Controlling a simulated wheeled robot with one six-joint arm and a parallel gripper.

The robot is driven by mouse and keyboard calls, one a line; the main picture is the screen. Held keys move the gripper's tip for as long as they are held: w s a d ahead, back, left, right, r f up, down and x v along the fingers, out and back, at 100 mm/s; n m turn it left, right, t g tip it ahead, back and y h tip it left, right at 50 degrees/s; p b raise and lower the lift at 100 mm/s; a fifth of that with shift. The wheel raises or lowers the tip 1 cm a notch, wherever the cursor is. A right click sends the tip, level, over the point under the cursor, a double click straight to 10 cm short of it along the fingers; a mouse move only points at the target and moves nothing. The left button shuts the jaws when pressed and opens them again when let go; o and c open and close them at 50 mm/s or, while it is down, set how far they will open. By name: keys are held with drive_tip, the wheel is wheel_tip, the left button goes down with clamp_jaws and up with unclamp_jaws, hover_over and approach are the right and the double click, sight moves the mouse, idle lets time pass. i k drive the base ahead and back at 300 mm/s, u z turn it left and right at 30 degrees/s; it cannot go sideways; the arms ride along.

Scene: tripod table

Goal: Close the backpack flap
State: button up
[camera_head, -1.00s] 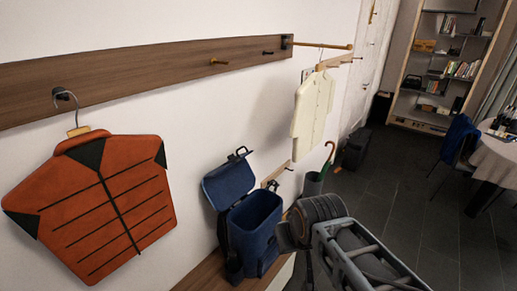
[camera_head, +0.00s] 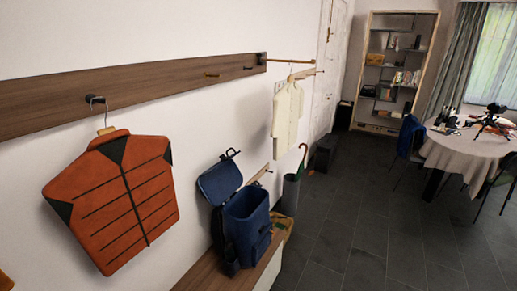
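A blue backpack (camera_head: 247,222) stands upright on a wooden bench against the white wall, near the middle of the view. Its flap (camera_head: 220,181) is open, tipped up and back toward the wall, with a dark handle or strap loop at its top. The backpack's mouth shows open, and the inside looks dark blue. My gripper does not show in the current view, so its state and its place relative to the flap are hidden.
The bench (camera_head: 208,272) runs along the wall under the backpack. An umbrella stand (camera_head: 290,195) is behind the backpack.

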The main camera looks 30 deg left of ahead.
sight(218, 183)
drive_tip(key=u, duration=0.05)
drive_tip(key=i, duration=1.25)
drive_tip(key=u, duration=0.45)
drive_tip(key=i, duration=1.2)
drive_tip(key=u, duration=1.75)
drive_tip(key=i, duration=0.8)
drive_tip(key=u, duration=0.8)
